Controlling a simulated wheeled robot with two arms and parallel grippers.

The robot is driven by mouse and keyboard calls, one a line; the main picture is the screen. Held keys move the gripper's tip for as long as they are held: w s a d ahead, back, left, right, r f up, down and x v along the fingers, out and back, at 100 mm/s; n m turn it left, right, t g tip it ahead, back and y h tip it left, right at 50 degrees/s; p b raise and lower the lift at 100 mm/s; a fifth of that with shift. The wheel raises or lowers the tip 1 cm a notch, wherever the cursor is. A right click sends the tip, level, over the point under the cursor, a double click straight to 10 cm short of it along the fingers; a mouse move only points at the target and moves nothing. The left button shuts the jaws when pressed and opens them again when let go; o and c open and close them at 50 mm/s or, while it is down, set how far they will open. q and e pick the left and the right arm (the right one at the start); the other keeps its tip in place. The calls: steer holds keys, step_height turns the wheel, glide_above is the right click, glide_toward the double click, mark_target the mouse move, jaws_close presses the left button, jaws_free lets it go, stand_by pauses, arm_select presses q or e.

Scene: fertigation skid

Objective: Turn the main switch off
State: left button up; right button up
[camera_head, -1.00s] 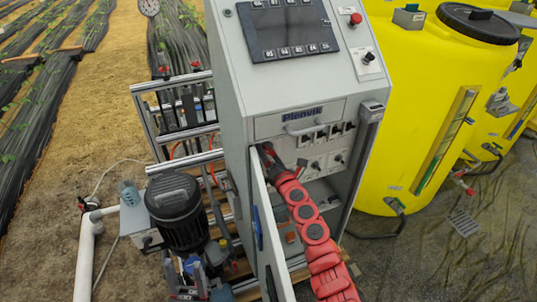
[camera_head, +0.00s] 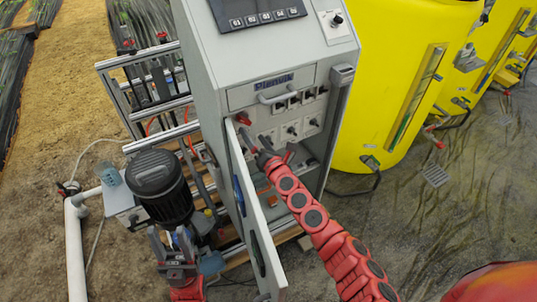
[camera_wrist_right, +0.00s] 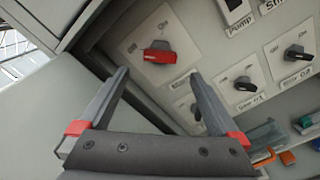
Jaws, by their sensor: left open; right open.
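The main switch has a red handle on a pale square plate, on the panel inside the open cabinet. It shows in the right wrist view (camera_wrist_right: 160,54) and small in the head view (camera_head: 242,118). The handle lies roughly level in the tilted wrist picture. My right gripper (camera_wrist_right: 158,75) is open and empty, pointed at the switch, which appears just beyond and between its fingertips. I see no contact. In the head view my right gripper (camera_head: 262,147) is inside the cabinet opening, partly behind my wrist. My left gripper (camera_head: 171,243) is open and empty beside the pump motor.
The cabinet door (camera_head: 262,232) stands open left of my right arm. Several black knobs (camera_wrist_right: 297,53) are beside and below the main switch. The pump motor (camera_head: 158,185) stands left of the cabinet. A yellow tank (camera_head: 385,60) stands to the right.

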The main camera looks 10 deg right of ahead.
steer(key=v, duration=0.9)
steer(key=shift+s, duration=0.35)
steer(key=shift+d+f, duration=0.1)
steer(key=shift+d, duration=0.05)
